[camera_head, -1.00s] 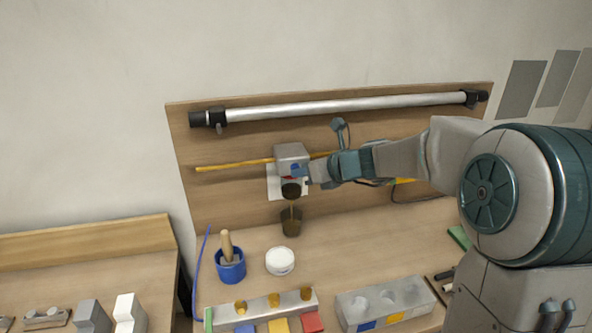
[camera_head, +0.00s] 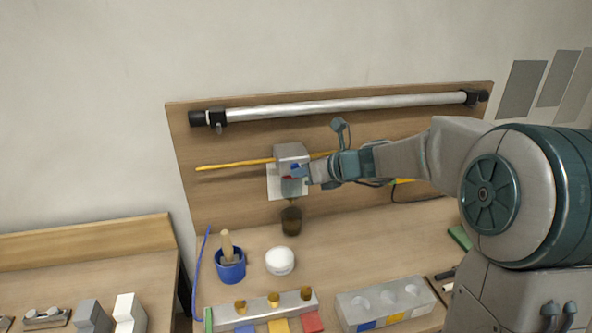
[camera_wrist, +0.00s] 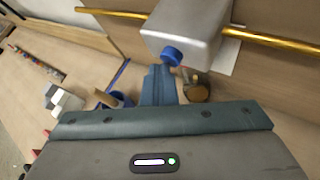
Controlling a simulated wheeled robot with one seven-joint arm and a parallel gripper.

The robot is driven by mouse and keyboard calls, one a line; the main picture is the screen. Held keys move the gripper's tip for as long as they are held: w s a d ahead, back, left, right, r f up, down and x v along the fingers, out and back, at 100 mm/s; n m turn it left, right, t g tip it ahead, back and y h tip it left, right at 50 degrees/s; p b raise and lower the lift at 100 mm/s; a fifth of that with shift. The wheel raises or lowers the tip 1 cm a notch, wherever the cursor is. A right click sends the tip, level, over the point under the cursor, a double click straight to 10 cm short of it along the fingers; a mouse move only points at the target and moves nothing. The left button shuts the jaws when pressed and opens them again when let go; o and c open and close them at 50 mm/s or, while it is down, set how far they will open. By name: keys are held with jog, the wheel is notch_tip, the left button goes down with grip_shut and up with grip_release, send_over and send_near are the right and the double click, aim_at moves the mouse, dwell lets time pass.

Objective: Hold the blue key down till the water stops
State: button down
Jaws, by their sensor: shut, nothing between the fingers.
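A grey box (camera_head: 291,154) is fixed to the wooden back board, with the blue key (camera_wrist: 171,56) on its near face in the wrist view. Blue also shows on the box in the head view, partly behind my gripper (camera_head: 308,172). My gripper is shut and empty, and its teal fingertips (camera_wrist: 160,70) are right beside the blue key. I cannot tell whether they touch it. A dark brown cup (camera_head: 291,222) stands on the bench below the box. A faint thin line shows above the cup; I cannot tell whether it is running water.
A yellow pipe (camera_head: 235,164) runs along the board through the box, with a silver tube (camera_head: 345,106) above. A blue pot (camera_head: 230,266) and a white tub (camera_head: 280,261) stand left of the cup. Blocks with coloured pieces line the bench front.

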jog(key=shift+s+d, duration=0.2)
jog(key=shift+s, duration=0.5)
jog(key=shift+s+d+b, duration=0.2)
jog(key=shift+s+d, duration=0.05)
jog(key=shift+s, duration=0.55)
jog(key=shift+s+d+b, duration=0.15)
jog(key=shift+s+d, duration=0.05)
jog(key=shift+s, duration=0.6)
jog(key=shift+s+d+b, duration=0.2)
jog(key=shift+s+d, duration=0.05)
jog(key=shift+s, duration=0.55)
jog(key=s+d+f+n+g+h, duration=0.1)
jog(key=s+d+f+n+h, duration=0.1)
jog(key=s+n, duration=0.6)
jog(key=s+d+f+n+g+h, duration=0.1)
jog(key=s+d+f+n+h, duration=0.1)
jog(key=s+d+n+h, duration=0.2)
jog(key=s+d+f+n+g+h, duration=0.2)
jog(key=s+d+n, duration=0.6)
jog(key=s+n, duration=0.4)
jog(key=f+n+h, duration=0.1)
jog(key=n+h, duration=0.1)
jog(key=n, duration=0.2)
jog(key=shift+d, duration=0.15)
